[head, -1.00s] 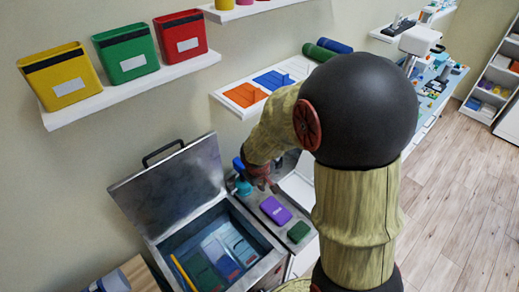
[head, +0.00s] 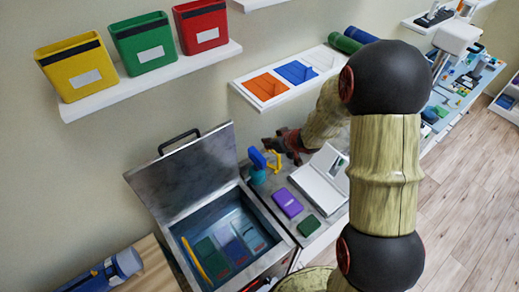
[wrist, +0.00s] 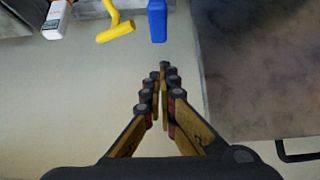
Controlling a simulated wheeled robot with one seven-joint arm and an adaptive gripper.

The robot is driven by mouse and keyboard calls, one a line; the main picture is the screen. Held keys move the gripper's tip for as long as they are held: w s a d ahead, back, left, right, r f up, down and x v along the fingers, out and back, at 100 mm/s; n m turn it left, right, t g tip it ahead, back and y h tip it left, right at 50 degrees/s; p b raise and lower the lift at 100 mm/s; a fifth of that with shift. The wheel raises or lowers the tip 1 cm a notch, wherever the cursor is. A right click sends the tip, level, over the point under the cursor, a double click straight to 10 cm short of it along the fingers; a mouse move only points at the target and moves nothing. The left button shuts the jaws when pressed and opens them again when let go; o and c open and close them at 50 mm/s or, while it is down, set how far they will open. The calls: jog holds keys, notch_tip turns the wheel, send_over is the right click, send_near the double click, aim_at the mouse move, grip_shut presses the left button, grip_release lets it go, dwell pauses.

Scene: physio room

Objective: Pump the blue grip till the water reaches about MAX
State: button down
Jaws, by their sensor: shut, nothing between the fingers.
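The blue grip (head: 257,158) stands upright on a teal base (head: 258,177) behind the right rim of the open metal tank (head: 278,253). It also shows at the top of the wrist view (wrist: 157,20). A yellow T-shaped piece (wrist: 115,32) is just beside it, also in the head view (head: 274,160). My gripper (wrist: 163,70) is shut and empty, its tips pointing toward the blue grip but apart from it. In the head view my gripper (head: 270,145) is close to the grip's right. Water (head: 215,228) is in the tank; I cannot read a MAX mark.
The tank's raised lid (head: 190,180) stands to the left of the grip. Purple (head: 288,203) and green (head: 309,227) packs and an open white case (head: 318,183) lie to the right. A shelf with trays (head: 285,78) is above. Several packs lie in the tank.

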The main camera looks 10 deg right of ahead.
send_over(260, 158)
jog(key=w, duration=0.2)
jog(key=f, duration=0.7)
jog(key=shift+w+a+f+b, duration=0.1)
jog(key=shift+a+f+b, duration=0.2)
jog(key=shift+a, duration=0.05)
notch_tip(260, 158, down, 2)
jog(key=shift+f, duration=0.75)
notch_tip(260, 158, down, 6)
jog(key=b, duration=0.3)
jog(key=shift+b, duration=0.35)
jog(key=shift+s+r, duration=0.15)
jog(key=shift+s, duration=0.05)
